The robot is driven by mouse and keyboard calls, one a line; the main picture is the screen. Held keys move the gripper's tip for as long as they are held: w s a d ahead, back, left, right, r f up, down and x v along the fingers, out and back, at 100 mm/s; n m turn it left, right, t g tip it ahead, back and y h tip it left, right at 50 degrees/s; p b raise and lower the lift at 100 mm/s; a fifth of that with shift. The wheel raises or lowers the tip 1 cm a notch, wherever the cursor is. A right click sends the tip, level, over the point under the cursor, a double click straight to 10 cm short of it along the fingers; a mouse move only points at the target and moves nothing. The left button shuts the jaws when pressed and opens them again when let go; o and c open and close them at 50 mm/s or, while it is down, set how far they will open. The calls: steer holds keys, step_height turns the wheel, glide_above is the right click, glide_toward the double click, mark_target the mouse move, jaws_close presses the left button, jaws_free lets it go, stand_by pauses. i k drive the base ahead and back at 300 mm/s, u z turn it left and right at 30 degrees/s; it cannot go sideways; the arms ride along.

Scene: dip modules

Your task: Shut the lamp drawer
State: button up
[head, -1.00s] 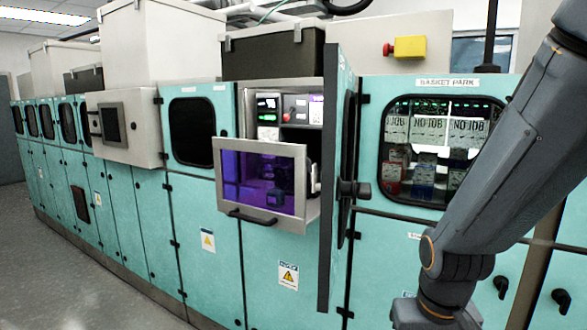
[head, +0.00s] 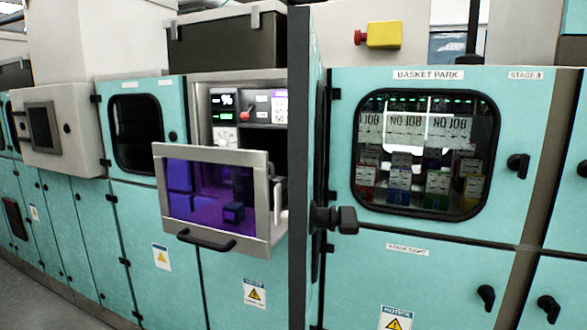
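The lamp drawer (head: 217,197) is pulled out from the teal cabinet row, left of the middle of the head view. Its front is a grey frame around a purple-lit window, with a dark bar handle (head: 206,241) low on it. A small dark block shows through the window. Behind the drawer is an open bay with a control panel (head: 248,110) with small displays and a red-tipped switch. My gripper is not in view.
A tall teal door (head: 306,180) stands swung open edge-on just right of the drawer, its dark handle (head: 336,218) sticking out to the right. The closed Basket Park cabinet (head: 425,150) is further right. Grey floor (head: 60,309) shows at lower left.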

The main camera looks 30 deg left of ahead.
mark_target(255, 237)
steer(key=i, duration=1)
steer(key=u, duration=1.15)
steer(key=k, duration=1.05)
steer(key=u, duration=1.15)
steer(key=i, duration=0.5)
